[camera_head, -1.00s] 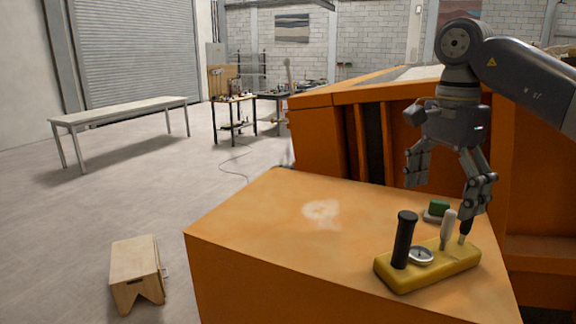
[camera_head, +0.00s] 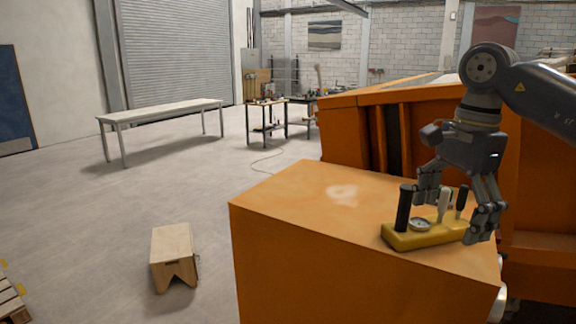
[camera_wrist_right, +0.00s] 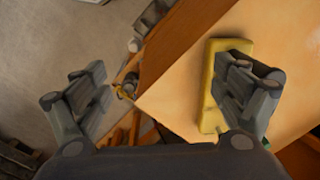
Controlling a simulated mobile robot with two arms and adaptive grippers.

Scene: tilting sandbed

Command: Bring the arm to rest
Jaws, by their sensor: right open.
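My right arm comes in from the right in the head view, above the orange box top (camera_head: 300,195). Its gripper (camera_head: 453,212) is open and points down, with nothing between its fingers. It is close by a yellow holder (camera_head: 405,240) that carries a black-handled tool (camera_head: 404,208), a round dial (camera_head: 420,224) and light-handled tools. One finger overlaps the holder's right end; I cannot tell if they touch. In the right wrist view the fingers (camera_wrist_right: 165,85) are wide apart, and the right finger covers part of the yellow holder (camera_wrist_right: 210,115). My left gripper is not in view.
A large orange structure (camera_head: 345,125) stands behind the box. A wooden stool (camera_head: 172,250) is on the floor at left, with a long bench (camera_head: 160,112) further back. A pallet (camera_head: 10,300) is at the lower left. The floor between is clear.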

